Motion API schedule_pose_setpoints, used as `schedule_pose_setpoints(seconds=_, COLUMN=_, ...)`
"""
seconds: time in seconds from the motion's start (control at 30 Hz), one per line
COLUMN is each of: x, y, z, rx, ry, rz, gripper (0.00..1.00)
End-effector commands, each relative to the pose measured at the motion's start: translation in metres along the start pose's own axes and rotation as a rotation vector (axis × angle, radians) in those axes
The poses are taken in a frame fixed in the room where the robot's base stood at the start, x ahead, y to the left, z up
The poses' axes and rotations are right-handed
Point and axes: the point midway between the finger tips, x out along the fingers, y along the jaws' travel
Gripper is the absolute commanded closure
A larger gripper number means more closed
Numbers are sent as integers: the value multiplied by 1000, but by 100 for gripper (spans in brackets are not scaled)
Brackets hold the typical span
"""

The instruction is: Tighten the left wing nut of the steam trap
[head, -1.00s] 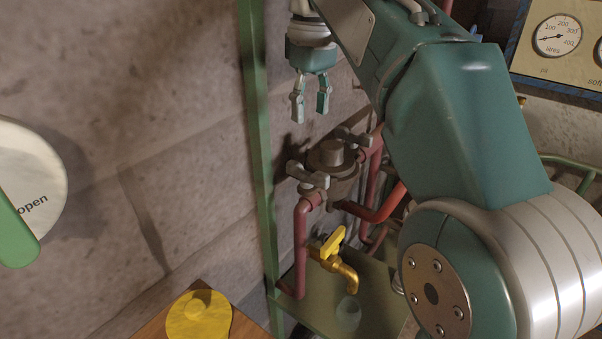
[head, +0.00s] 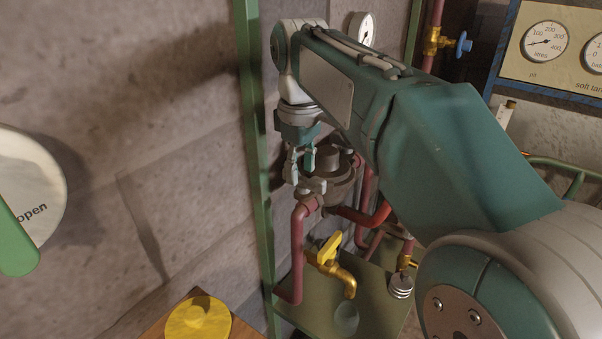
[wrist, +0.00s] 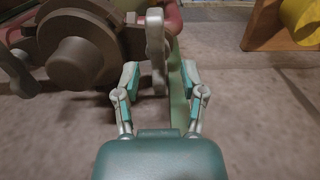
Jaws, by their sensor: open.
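The steam trap (head: 333,183) is a dark brown round body between red pipes; it also shows in the wrist view (wrist: 82,58). Its left wing nut (wrist: 155,40) is grey and stands on edge in the wrist view. In the head view the nut (head: 316,187) is partly hidden by my fingers. My gripper (head: 302,172) is open and points down at the nut. In the wrist view my gripper (wrist: 162,72) has one finger on each side of the nut's lower wing, with gaps showing. The other wing nut (wrist: 17,72) is at the far left there.
A green post (head: 252,150) stands close left of my gripper. A yellow tap (head: 328,255) is below the trap, over a green shelf (head: 318,318). A yellow lidded thing (head: 198,318) sits on wood at the lower left. Gauges (head: 545,42) are at the upper right.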

Motion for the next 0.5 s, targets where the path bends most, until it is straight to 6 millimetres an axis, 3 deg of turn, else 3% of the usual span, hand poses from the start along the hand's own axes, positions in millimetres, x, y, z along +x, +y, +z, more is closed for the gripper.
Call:
schedule_pose_setpoints(seconds=0.17, x=13, y=1, z=1, rx=1, ry=1, rz=0, gripper=46)
schedule_pose_setpoints(seconds=0.43, x=15, y=0, z=0, rx=1, ry=1, rz=1, gripper=46)
schedule_pose_setpoints(seconds=0.5, x=15, y=0, z=0, rx=1, ry=0, rz=1, gripper=78)
